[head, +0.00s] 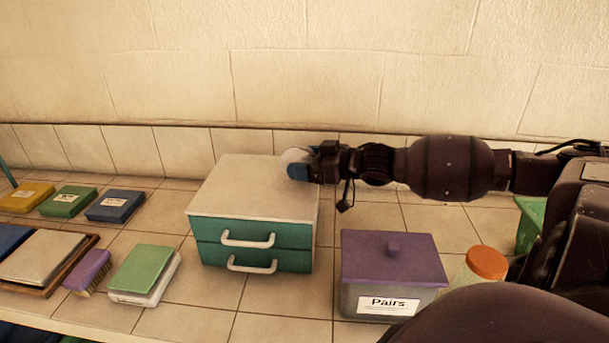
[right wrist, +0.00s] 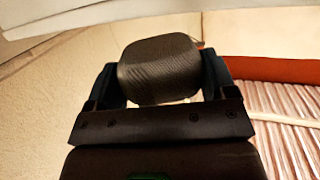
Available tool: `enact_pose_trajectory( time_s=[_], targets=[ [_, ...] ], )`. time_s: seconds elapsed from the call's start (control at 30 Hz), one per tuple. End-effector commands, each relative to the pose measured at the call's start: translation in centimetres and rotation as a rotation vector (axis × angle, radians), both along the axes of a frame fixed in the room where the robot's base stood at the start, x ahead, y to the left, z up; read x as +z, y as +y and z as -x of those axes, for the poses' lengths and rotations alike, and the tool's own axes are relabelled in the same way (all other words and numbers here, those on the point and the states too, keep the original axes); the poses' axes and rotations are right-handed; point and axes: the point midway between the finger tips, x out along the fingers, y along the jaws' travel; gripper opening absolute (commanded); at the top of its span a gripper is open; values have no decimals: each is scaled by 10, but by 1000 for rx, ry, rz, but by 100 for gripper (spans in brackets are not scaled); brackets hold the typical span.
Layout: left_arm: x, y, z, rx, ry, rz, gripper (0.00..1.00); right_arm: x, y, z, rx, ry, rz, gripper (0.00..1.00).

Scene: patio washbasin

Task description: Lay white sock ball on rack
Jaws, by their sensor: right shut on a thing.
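A white rounded thing that looks like the sock ball (head: 291,157) is at the tip of my right gripper (head: 300,166), over the top of the teal drawer box. In the right wrist view the held ball (right wrist: 158,70) looks dark grey and ribbed in shadow, between both fingers of my right gripper (right wrist: 160,85). The gripper is shut on it. I cannot tell whether the ball touches the box top. No rack can be made out for certain in either view. My left gripper is not in view.
The teal drawer box (head: 219,241) has a pale top and white handles. A purple-lidded bin (head: 395,258) labelled Pairs and an orange-lidded jar (head: 486,263) stand to its right. Tiles before the box are clear.

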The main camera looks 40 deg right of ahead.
Motion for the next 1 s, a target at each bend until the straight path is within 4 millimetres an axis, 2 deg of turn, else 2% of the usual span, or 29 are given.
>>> enact_pose_trajectory(
  time_s=[0.1,0.2,0.57,0.6,0.73,1.0],
  targets=[
    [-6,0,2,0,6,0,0,-21,0,0,-2,5,-3,54],
    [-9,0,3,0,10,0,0,-31,0,0,-2,3,-2,54],
    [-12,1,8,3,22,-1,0,-33,0,0,0,0,-1,54],
    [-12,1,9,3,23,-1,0,-33,0,0,0,0,-1,79],
    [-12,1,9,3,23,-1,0,-33,0,0,0,1,-1,99],
    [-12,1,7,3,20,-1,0,-32,0,0,0,1,-1,100]
  ],
)
